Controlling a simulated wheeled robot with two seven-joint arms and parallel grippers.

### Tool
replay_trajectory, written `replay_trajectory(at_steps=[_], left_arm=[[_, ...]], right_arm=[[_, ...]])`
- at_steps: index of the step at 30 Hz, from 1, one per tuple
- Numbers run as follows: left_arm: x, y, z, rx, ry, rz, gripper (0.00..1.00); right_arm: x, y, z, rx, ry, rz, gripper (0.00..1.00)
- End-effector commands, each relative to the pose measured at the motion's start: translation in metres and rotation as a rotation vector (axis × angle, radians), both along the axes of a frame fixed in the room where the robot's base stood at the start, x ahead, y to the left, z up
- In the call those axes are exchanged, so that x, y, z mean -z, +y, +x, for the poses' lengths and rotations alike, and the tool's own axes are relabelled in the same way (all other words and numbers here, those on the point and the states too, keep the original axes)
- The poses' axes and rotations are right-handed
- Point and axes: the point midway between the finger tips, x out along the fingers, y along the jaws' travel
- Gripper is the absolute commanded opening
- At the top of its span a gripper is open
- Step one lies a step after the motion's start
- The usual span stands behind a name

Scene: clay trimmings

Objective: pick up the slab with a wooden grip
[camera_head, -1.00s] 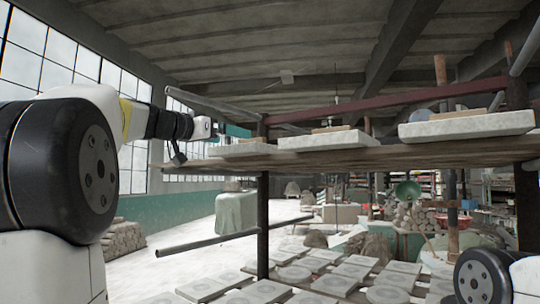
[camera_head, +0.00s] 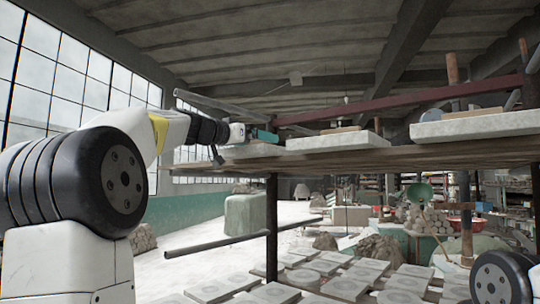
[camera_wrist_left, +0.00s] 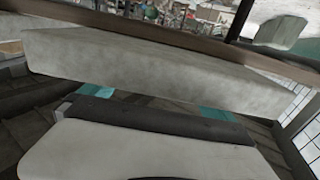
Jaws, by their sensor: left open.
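Three pale grey slabs lie in a row on a raised wooden shelf. The left slab (camera_head: 243,152) is partly behind my left gripper. The middle slab (camera_head: 340,143) and the right slab (camera_head: 480,126) each carry a flat brown wooden grip, the middle grip (camera_head: 340,130) and the right grip (camera_head: 452,115). My left gripper (camera_head: 262,135) is open, its teal fingers just above the left slab. In the left wrist view a slab (camera_wrist_left: 150,65) fills the space beyond my open fingers (camera_wrist_left: 156,102). No wooden grip shows clearly there. My right gripper is out of view.
The shelf board (camera_head: 400,157) has posts and a dark red rail (camera_head: 410,100) behind the slabs. A bare bar (camera_head: 215,245) juts left below it. More slabs with round marks (camera_head: 280,292) lie on a lower level. Windows line the left wall.

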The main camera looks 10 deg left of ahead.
Motion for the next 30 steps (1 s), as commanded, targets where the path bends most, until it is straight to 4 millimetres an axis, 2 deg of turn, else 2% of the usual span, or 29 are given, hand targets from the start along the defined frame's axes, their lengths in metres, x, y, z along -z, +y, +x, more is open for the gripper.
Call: replay_trajectory(at_steps=[2, 12, 15, 25, 30], left_arm=[[0.000, 0.000, 0.000, 0.000, 0.000, 0.000, 1.00], [0.000, 0.000, 0.000, 0.000, 0.001, 0.000, 0.33], [-0.002, 0.000, -0.001, 0.000, -0.004, 0.000, 0.18], [-0.005, 0.000, -0.001, 0.000, -0.004, 0.000, 0.18], [-0.019, -0.001, -0.002, 0.003, -0.007, 0.001, 0.18]], right_arm=[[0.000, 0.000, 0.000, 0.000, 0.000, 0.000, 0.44], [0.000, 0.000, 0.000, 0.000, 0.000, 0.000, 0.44], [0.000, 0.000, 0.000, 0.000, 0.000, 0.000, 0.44], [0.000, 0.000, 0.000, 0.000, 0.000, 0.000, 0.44], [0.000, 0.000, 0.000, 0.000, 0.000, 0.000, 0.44]])
